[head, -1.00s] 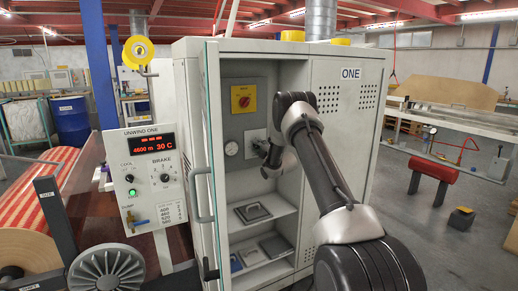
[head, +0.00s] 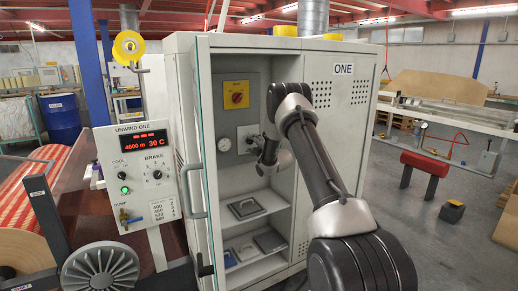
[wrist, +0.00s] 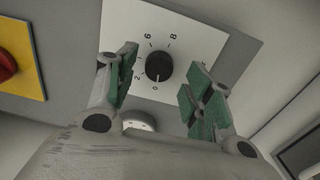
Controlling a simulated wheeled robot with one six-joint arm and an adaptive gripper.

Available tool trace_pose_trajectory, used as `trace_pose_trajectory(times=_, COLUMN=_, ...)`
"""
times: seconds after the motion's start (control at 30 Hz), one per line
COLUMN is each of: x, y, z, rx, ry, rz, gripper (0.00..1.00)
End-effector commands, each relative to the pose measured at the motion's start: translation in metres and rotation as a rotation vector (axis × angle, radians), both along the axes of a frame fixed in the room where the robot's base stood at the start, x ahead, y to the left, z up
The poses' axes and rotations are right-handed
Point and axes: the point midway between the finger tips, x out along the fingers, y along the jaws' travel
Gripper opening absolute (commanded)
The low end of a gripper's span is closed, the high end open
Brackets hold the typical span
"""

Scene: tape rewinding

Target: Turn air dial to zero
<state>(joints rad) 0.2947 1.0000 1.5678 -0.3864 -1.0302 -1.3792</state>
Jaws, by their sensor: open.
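The air dial is a black knob (wrist: 158,66) on a white plate (wrist: 190,45) numbered from 0 upward in the wrist view. A small light mark on the knob's lower edge seems to face the 0, but it is too small to be sure. My gripper (wrist: 164,82) is open, with one green-padded finger on each side of the knob and apart from it. In the head view my gripper (head: 263,146) is inside the open cabinet in front of the dial plate (head: 243,133), and hides most of it.
A yellow plate with a red switch (head: 236,95) is above the dial. A round gauge (head: 224,145) is to its left. The open glass door (head: 200,160) stands at the left of the cabinet (head: 340,120). Shelves (head: 250,212) with grey trays lie below.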

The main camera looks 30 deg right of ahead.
Motion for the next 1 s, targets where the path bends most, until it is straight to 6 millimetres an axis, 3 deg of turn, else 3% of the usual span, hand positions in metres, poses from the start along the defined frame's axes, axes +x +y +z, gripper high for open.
trace_pose_trajectory(times=0.2, x=-0.050, y=-0.003, z=0.000, rx=0.001, ry=0.003, rz=-0.002, gripper=0.52)
trace_pose_trajectory(times=0.43, x=-0.090, y=-0.004, z=0.000, rx=0.000, ry=0.002, rz=-0.001, gripper=0.52)
trace_pose_trajectory(times=0.6, x=-0.102, y=-0.004, z=0.000, rx=0.000, ry=0.001, rz=0.000, gripper=0.52)
trace_pose_trajectory(times=1.0, x=-0.103, y=-0.004, z=0.000, rx=0.000, ry=0.001, rz=0.000, gripper=0.52)
